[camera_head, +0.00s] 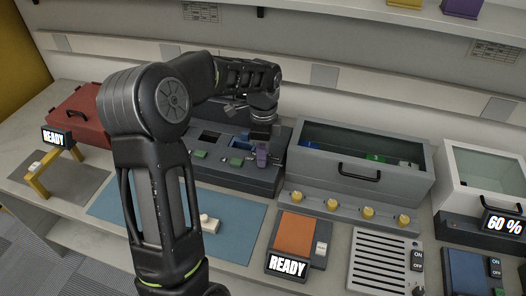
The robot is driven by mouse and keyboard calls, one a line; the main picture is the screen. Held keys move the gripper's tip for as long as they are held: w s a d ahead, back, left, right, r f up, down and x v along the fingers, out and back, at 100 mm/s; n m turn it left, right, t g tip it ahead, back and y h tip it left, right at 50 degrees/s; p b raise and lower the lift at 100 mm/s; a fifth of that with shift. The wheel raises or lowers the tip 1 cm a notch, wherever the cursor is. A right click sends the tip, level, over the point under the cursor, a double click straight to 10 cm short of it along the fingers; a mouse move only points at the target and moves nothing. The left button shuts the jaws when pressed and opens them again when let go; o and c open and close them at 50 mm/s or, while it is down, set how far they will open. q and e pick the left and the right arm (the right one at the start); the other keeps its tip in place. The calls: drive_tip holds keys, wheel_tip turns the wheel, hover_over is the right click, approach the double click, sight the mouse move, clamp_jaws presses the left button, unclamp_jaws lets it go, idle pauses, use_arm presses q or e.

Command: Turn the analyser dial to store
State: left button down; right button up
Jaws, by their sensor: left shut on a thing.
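My left gripper (263,137) points down at the right end of a dark grey unit (235,178) with slots and green blocks. Whether the block sits in a slot is too small to tell. I cannot make out a dial marked store. Several yellow knobs (338,206) stand in a row on a grey ledge right of the unit. My left arm hides part of the bench. My right gripper is not in view.
A grey clear-topped box (360,165) stands right of the unit, with a white one (490,175) beyond. In front are an orange pad (296,234) with a READY sign (287,266) and a slatted plate (377,265). A blue mat (240,232) lies partly behind my arm.

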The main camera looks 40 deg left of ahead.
use_arm(q)
drive_tip(key=m, duration=0.3)
drive_tip(key=shift+r+m+p, duration=0.1)
drive_tip(key=shift+m+p, duration=0.2)
drive_tip(key=shift+p, duration=0.05)
drive_tip(key=m, duration=0.3)
drive_tip(key=shift+m+p, duration=0.3)
drive_tip(key=shift+p, duration=0.1)
drive_tip(key=m+p, duration=0.1)
drive_tip(key=m, duration=0.5)
drive_tip(key=shift+m+p, duration=0.4)
drive_tip(key=c, duration=1.1)
unclamp_jaws()
drive_tip(key=shift+o, duration=0.2)
drive_tip(key=shift+r+b, duration=0.6)
drive_tip(key=shift+r, duration=3.25)
